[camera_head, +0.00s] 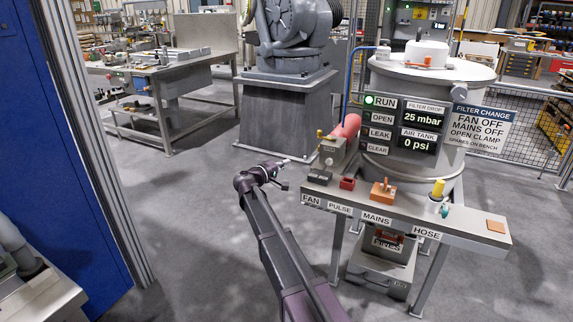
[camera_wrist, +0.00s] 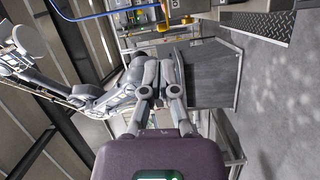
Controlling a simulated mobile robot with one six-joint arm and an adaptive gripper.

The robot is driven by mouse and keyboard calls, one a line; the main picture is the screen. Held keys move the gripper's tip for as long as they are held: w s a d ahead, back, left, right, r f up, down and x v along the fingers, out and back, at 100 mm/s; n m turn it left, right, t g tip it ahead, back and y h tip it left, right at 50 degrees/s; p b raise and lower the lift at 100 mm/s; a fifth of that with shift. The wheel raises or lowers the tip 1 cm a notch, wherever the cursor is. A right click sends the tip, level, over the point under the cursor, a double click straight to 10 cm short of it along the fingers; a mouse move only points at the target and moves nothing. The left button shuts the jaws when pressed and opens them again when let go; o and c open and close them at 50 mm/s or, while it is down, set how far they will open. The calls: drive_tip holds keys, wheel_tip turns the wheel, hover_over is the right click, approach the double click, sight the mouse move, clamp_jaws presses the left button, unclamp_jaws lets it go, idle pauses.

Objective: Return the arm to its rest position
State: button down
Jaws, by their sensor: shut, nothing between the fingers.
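My arm (camera_head: 265,225) reaches up from the bottom of the head view and bends at the wrist. My gripper (camera_head: 307,160) points right, in front of the filter station's left end. It looks small there and overlaps the background. In the wrist view my gripper (camera_wrist: 160,62) shows its two grey fingers close together, shut, with nothing held between them. The fingers stand clear of any surface as far as I can see.
The filter station's panel shelf (camera_head: 400,212) stands close right of my gripper, with a red knob (camera_head: 347,183), an orange lever (camera_head: 383,190) and a yellow-topped fitting (camera_head: 438,188). A blue cabinet (camera_head: 62,130) stands at left. Grey floor (camera_head: 190,215) between them is open.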

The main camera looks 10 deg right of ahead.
drive_tip(key=s+d+f+m+g+y, duration=0.2)
drive_tip(key=s+d+f+g+y, duration=0.25)
drive_tip(key=s, duration=0.55)
drive_tip(key=s+d+f+m+g+y, duration=0.1)
drive_tip(key=s+d+f+m+g, duration=0.3)
drive_tip(key=s+f, duration=0.5)
drive_tip(key=s+a+f+g+y, duration=0.15)
drive_tip(key=s+y, duration=0.25)
drive_tip(key=s, duration=0.6)
drive_tip(key=s+a+f+g+y, duration=0.1)
drive_tip(key=s+a+f+y, duration=0.2)
drive_tip(key=s, duration=0.6)
wheel_tip(320, 180, up, 25)
drive_tip(key=y+p, duration=0.1)
drive_tip(key=p, duration=2.4)
drive_tip(key=shift+s+d, duration=0.2)
drive_tip(key=shift+d, duration=0.1)
